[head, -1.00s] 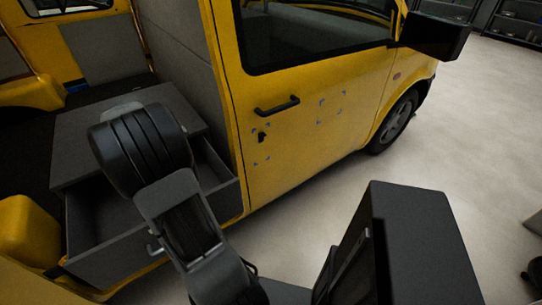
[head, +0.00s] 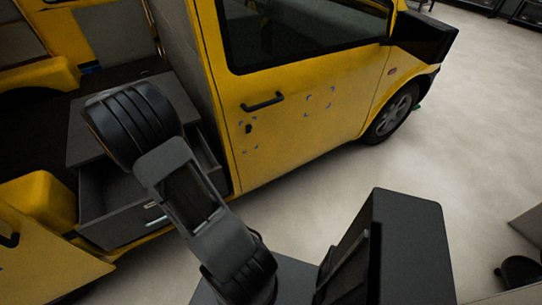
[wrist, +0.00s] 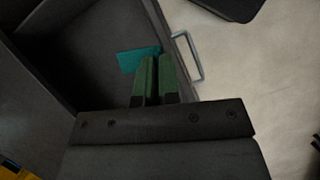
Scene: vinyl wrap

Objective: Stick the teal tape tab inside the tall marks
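The teal tape tab (wrist: 136,59) shows in the wrist view against the dark inside of the drawer. It lies at and left of my gripper's (wrist: 157,60) green fingertips, which cover part of it. The fingers are close together with a narrow dark gap; I cannot tell whether they pinch the tab. In the head view my gripper is hidden behind my arm. On the yellow van door (head: 285,135), small corner marks form a tall, narrow group (head: 243,151) below the handle. A wider group of marks (head: 307,115) is to its right.
The grey drawer (head: 120,222) stands open in the van's side doorway; its metal handle (wrist: 188,58) shows right of my fingers. A black door handle (head: 262,102) and side mirror (head: 425,35) stick out from the van.

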